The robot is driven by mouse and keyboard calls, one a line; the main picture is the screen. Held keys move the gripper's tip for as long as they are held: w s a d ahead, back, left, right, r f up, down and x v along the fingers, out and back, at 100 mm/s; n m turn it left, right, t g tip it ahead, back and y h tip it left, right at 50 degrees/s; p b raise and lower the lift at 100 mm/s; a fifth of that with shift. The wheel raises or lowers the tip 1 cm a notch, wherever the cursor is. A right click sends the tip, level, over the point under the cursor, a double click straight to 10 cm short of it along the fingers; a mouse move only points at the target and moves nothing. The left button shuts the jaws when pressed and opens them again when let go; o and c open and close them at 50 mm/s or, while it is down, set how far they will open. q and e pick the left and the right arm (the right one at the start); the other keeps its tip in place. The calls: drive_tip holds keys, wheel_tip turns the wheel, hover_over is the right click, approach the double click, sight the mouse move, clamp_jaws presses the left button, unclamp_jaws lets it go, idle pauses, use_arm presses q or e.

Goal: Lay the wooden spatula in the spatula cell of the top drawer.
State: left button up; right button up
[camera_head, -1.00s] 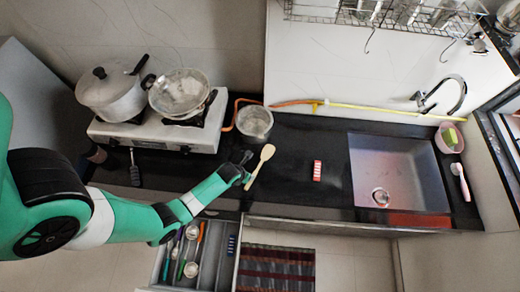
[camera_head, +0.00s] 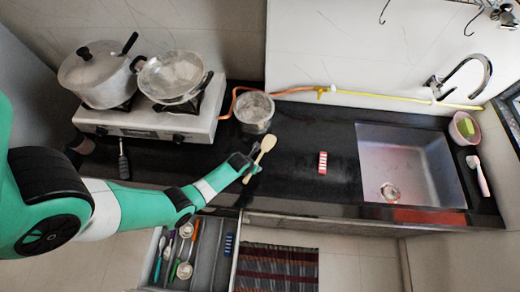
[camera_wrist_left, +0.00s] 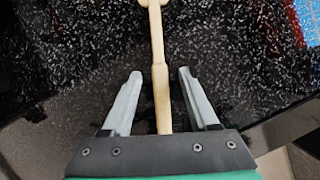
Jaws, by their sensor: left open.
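The wooden spatula (camera_head: 266,146) lies on the black counter, its pale head pointing away from me and its handle toward the front edge. In the left wrist view its handle (camera_wrist_left: 160,85) runs between the fingers of my left gripper (camera_wrist_left: 160,76), which is open with a gap on both sides. In the head view my left gripper (camera_head: 246,163) is at the handle. The top drawer (camera_head: 193,255) is pulled out below the counter, with several utensils in its left part and a bare-looking cell (camera_head: 208,250) in the middle. My right gripper is not in view.
A gas stove (camera_head: 150,118) with a pot (camera_head: 95,75) and a pan (camera_head: 172,77) stands at the back left. A metal pot (camera_head: 254,112) stands behind the spatula. A red-and-white item (camera_head: 322,163) lies to the right, before the sink (camera_head: 412,165). Counter between is clear.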

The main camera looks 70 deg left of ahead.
use_arm(q)
drive_tip(key=shift+f, duration=0.1)
idle(0.3)
drive_tip(key=shift+c, duration=0.4)
clamp_jaws()
